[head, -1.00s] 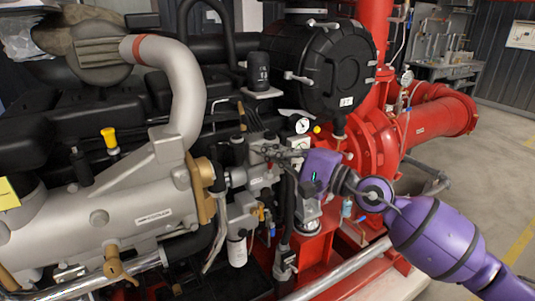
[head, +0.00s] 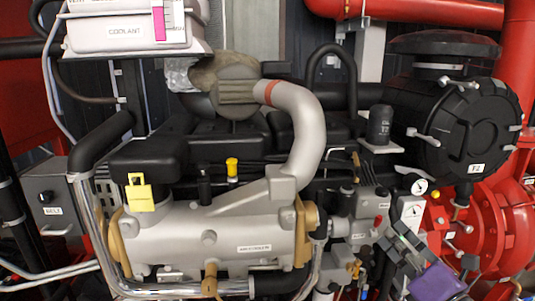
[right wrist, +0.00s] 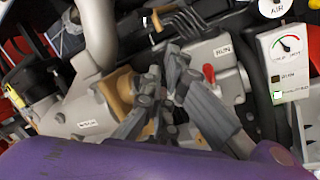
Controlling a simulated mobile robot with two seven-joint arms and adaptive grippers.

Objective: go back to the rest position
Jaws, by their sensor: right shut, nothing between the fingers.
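My right gripper (head: 392,238) shows at the lower right of the head view, with the purple wrist (head: 437,284) behind it. It is in front of the grey valve block beside the engine. In the right wrist view its fingers (right wrist: 170,62) are together and hold nothing. Behind them is a grey block (right wrist: 213,58) marked RUN with a red lever (right wrist: 209,74). I cannot tell whether the fingers touch the block. My left gripper is not in view.
The silver engine manifold (head: 185,238) and its curved pipe (head: 305,130) fill the middle. A black round housing (head: 460,125) and red pump (head: 495,235) stand at right. A gauge panel (right wrist: 284,62) is close to the right gripper. A coolant tank (head: 125,32) is upper left.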

